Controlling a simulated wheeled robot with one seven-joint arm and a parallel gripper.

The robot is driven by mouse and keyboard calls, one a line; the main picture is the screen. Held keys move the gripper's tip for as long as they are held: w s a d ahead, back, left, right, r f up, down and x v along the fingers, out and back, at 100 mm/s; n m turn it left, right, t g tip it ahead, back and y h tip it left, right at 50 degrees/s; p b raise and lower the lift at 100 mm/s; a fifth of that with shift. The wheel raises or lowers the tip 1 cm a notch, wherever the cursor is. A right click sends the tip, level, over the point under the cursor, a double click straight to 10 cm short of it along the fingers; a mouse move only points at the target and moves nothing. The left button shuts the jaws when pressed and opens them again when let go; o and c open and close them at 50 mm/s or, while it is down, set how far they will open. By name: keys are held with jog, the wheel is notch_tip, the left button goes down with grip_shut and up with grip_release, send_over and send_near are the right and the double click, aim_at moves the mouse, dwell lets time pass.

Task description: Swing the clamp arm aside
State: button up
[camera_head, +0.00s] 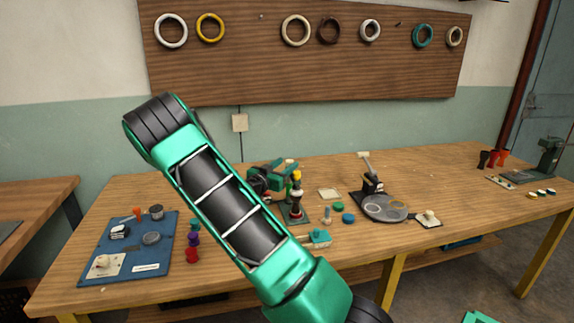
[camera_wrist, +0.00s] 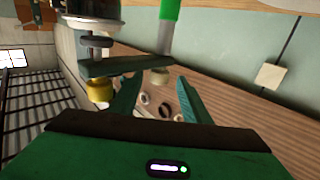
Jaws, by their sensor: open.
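A clamp (camera_head: 296,200) with a yellow knob stands on a dark green base plate near the middle of the table. In the wrist view its dark green clamp arm (camera_wrist: 112,68) runs across, just beyond my fingertips. A grey post with a black ring and yellow knob (camera_wrist: 100,91) is at the arm's left end, and a green-handled spindle (camera_wrist: 168,25) with a tan tip is at its right end. My gripper (camera_wrist: 158,82) is open, its two green fingers apart with nothing held. In the head view my gripper (camera_head: 268,180) is beside the clamp, partly hidden by my arm.
A round grey fixture (camera_head: 383,208) stands to the right of the clamp. A small teal block (camera_head: 319,238) lies in front of it. A blue board (camera_head: 130,250) with parts is at the left. Stacked coloured pieces (camera_head: 193,241) stand beside that board. The table's right-front area is mostly clear.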

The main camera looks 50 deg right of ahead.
aim_at(287, 163)
jog(key=shift+x, duration=1.65)
grip_shut()
jog(key=shift+a, duration=0.1)
jog(key=shift+w+a, duration=0.1)
jog(key=shift+w, duration=0.05)
